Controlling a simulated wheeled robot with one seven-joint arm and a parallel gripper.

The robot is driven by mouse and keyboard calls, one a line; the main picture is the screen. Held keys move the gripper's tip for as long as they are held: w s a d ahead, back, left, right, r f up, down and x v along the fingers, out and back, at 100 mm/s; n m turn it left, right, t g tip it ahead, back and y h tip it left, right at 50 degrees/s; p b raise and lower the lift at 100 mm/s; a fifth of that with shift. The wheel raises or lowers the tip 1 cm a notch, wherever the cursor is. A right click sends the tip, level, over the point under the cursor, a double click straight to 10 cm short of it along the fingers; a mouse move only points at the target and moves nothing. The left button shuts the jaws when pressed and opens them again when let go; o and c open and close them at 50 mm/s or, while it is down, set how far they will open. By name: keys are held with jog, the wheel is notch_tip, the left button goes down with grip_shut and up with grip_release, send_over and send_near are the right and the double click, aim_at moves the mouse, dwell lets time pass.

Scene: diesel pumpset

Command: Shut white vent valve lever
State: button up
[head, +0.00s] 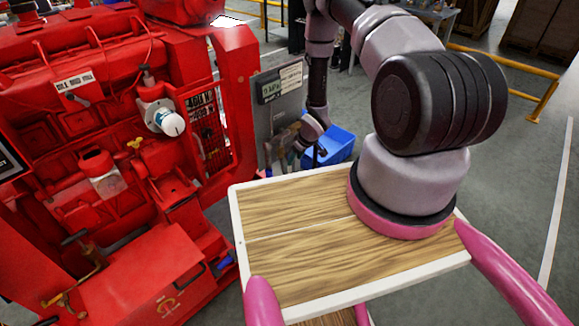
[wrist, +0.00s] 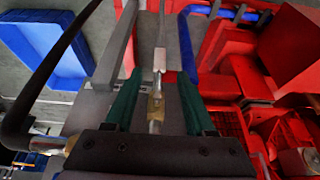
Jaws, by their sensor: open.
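My gripper (wrist: 157,82) is open, with its two green fingers apart in the wrist view. A pale, narrow lever-like piece (wrist: 160,58) with a brass-coloured part (wrist: 155,104) shows between the fingers. I cannot tell whether it is the vent valve lever, or whether either finger touches it. In the head view my gripper (head: 308,148) is small and far off, beside the grey panel, with its fingers hard to make out. A white round knob with a blue ring (head: 172,124) sits on the red pumpset (head: 130,150), left of and apart from my gripper.
A blue bin (head: 335,146) stands on the floor behind my gripper; it also shows in the wrist view (wrist: 45,45). A grey panel with a sign (head: 282,84) stands beside the red machine. Yellow railings (head: 510,62) run at the back. The right floor is clear.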

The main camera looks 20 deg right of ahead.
aim_at(291, 167)
jog(key=x, duration=0.8)
jog(key=shift+c, duration=0.3)
grip_shut()
dwell(1.0)
